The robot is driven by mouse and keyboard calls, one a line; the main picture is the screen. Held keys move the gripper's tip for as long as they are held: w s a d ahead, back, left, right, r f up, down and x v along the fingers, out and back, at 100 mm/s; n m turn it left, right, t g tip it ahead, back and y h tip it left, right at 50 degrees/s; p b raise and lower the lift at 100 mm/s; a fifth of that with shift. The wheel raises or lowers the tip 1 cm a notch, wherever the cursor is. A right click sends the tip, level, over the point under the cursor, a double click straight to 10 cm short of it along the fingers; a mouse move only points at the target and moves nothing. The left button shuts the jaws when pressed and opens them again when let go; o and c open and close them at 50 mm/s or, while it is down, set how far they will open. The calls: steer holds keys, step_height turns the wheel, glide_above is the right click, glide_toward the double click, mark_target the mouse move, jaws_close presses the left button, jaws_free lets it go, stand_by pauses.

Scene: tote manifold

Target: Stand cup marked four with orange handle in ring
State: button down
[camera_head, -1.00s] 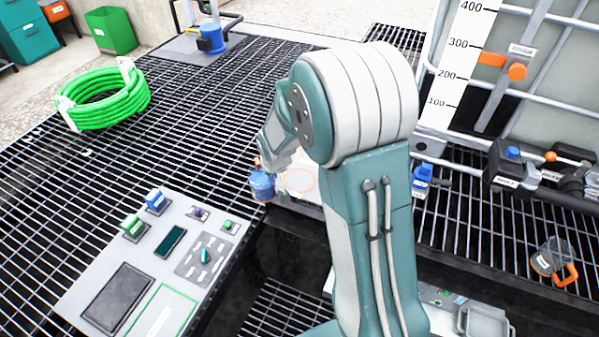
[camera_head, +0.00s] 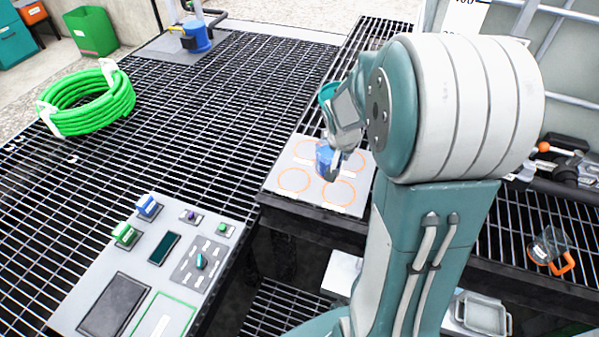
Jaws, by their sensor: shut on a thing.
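My gripper (camera_head: 340,152) is shut on a blue see-through cup (camera_head: 325,160), held over a pale plate (camera_head: 273,184) with several orange ring outlines. The cup overlaps the middle of the plate in the head view; I cannot tell whether its base touches. No marking can be read on it, and no handle shows clearly now. The near left ring (camera_head: 294,192) and near right ring (camera_head: 338,203) look empty. The far rings are partly hidden by my gripper and the cup.
A control panel (camera_head: 80,285) with knobs and buttons lies at the lower left. A green hose coil (camera_head: 85,108) rests on the black grating. A grey tray (camera_head: 484,316) sits low at the right. A caged tank with valves stands beyond my arm.

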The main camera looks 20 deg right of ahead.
steer(key=w+a+f, duration=0.1)
steer(key=w+a, duration=0.1)
steer(key=w, duration=0.1)
steer(key=w+a+f, duration=0.1)
steer(key=w, duration=0.1)
steer(key=shift+w+f, duration=0.1)
steer(key=shift+f, duration=0.25)
steer(key=shift+w+a+f, duration=0.45)
steer(key=shift+w+f, duration=0.3)
steer(key=shift+f, duration=0.75)
steer(key=shift+w+a+f, duration=0.5)
steer(key=shift+w+f, duration=0.25)
steer(key=shift+f, duration=0.75)
steer(key=shift+w+a+f, duration=0.45)
steer(key=shift+w+f, duration=0.3)
steer(key=shift+f, duration=0.75)
steer(key=c, duration=0.8)
jaws_free()
steer(key=shift+f, duration=0.1)
